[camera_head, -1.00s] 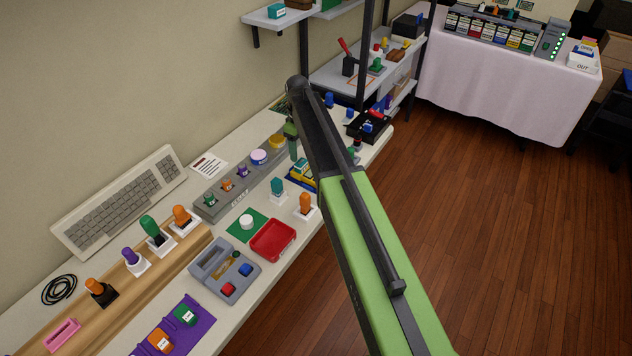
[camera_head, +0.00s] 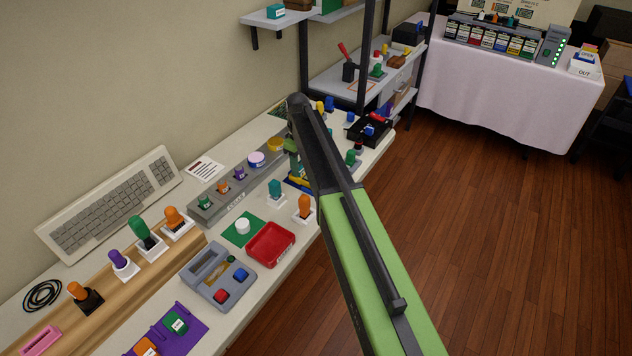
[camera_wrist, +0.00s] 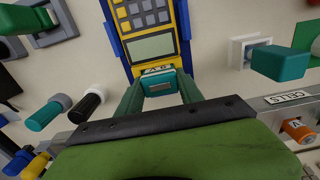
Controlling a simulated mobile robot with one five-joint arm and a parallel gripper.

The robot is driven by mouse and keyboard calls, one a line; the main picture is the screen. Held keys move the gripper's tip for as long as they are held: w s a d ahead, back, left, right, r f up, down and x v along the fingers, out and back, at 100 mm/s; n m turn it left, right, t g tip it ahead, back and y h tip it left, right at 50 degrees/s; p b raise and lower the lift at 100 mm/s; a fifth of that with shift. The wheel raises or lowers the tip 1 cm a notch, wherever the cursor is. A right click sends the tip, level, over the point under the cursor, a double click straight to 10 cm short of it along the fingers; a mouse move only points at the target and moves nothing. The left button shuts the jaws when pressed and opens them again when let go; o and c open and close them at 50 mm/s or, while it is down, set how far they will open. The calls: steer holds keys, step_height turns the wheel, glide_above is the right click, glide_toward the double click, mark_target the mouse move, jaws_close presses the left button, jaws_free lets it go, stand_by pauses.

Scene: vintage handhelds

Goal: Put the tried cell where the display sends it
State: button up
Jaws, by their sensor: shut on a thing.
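My gripper (camera_wrist: 158,92) is shut on a teal cell (camera_wrist: 160,85) with a pale label, held between its two green fingers in the wrist view. The cell sits at the near end of a yellow handheld (camera_wrist: 155,71) with grey keys and a blue surround. Whether it touches the handheld or hovers over it, I cannot tell. The handheld's display (camera_wrist: 152,46) is a grey-green panel with no writing I can read. In the head view, my gripper (camera_head: 291,158) is over the handheld (camera_head: 300,183), and my arm hides most of both.
A grey cell rack (camera_head: 236,200) holds several coloured cells left of my gripper. A teal-handled plug (camera_head: 275,188), an orange-handled plug (camera_head: 304,205) and a red tray (camera_head: 271,243) stand nearby. A black box (camera_head: 369,132) lies beyond. The wooden floor to the right is clear.

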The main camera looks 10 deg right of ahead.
mark_target(300, 164)
jaws_close()
steer(key=shift+r+p, duration=0.9)
steer(key=shift+r+p, duration=2.1)
steer(key=shift+r, duration=0.1)
